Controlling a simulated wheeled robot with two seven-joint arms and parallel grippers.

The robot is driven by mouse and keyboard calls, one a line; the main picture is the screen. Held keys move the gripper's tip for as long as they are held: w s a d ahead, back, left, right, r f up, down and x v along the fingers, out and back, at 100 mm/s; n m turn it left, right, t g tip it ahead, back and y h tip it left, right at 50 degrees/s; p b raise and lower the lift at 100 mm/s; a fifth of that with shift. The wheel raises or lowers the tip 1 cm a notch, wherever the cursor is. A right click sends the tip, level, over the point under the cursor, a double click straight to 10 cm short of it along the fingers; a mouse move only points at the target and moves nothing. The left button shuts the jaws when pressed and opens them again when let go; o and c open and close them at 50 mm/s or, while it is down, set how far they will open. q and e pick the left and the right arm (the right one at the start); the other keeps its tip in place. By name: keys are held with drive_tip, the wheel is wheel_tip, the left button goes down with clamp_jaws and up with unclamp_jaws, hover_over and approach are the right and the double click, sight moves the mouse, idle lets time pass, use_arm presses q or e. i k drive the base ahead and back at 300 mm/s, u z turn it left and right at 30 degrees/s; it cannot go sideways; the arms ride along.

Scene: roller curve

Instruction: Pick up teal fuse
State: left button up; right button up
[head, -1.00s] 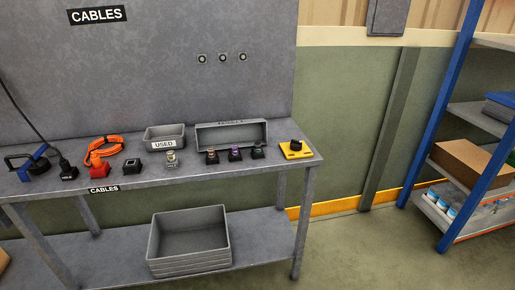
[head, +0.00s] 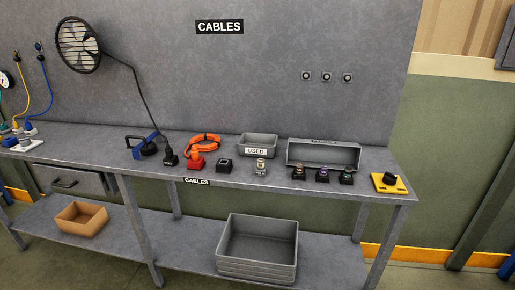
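Several small items stand in a row on the grey workbench (head: 225,175). At the right of the row are three small dark holders: one with a copper-coloured top (head: 299,172), one with a purple top (head: 322,174), and one with a greenish, teal-looking top (head: 346,175). The last one is likely the teal fuse, but it is small. A pale, glassy piece (head: 261,166) stands further left, in front of a grey bin labelled USED (head: 257,146). Neither of my grippers is in view.
A long grey open bin (head: 323,154) stands behind the holders. A yellow block with a black knob (head: 389,183) is at the right end. A black holder (head: 224,165), a red plug with orange cable (head: 196,163) and a fan (head: 78,46) are left. A grey crate (head: 257,248) sits below.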

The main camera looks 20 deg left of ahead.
sight(348, 171)
drive_tip(key=u, duration=0.95)
drive_tip(key=i, duration=1.6)
drive_tip(key=z, duration=2.8)
